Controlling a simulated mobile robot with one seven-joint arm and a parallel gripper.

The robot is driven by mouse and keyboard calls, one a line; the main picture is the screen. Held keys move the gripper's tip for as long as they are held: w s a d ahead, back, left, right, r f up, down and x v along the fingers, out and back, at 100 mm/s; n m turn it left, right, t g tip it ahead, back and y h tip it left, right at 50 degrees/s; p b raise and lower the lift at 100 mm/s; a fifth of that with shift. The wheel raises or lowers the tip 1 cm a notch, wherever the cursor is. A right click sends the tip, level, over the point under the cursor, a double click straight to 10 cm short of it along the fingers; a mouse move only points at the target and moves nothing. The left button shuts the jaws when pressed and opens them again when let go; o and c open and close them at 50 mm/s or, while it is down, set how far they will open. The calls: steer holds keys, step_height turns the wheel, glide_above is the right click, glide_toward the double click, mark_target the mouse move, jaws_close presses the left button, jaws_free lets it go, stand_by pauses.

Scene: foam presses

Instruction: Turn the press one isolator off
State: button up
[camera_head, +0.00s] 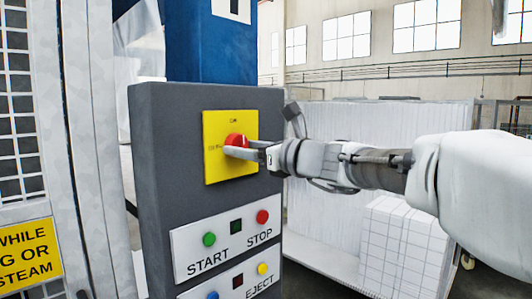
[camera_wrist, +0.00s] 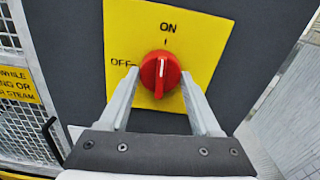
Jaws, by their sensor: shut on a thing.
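The isolator is a red rotary knob (camera_head: 235,140) on a yellow plate (camera_head: 215,170), high on the front of a dark grey control box (camera_head: 155,130). In the wrist view the knob (camera_wrist: 160,72) has a white mark that points straight up at ON; OFF is printed on the left of the plate (camera_wrist: 205,40). My gripper (camera_head: 243,149) reaches in from the right and is shut on the knob. In the wrist view my gripper (camera_wrist: 158,78) has one finger on each side of the knob. The far sides of the fingertips are partly hidden.
Below the isolator sit a green START button (camera_head: 209,239) and a red STOP button (camera_head: 262,216), with an EJECT row lower. A mesh guard with a yellow warning sign (camera_head: 28,255) stands at left. White foam blocks (camera_head: 400,245) stand behind my arm at right.

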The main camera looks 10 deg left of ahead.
steer(key=shift+w+d+r+n+b, duration=0.1)
steer(key=shift+n+b, duration=3.6)
steer(key=shift+n, duration=0.5)
steer(key=shift+r+n+b, duration=0.1)
steer(key=shift+n+b, duration=3.55)
steer(key=shift+n, duration=0.55)
steer(key=o, duration=1.4)
steer(key=shift+c, duration=0.2)
steer(key=shift+d, duration=0.1)
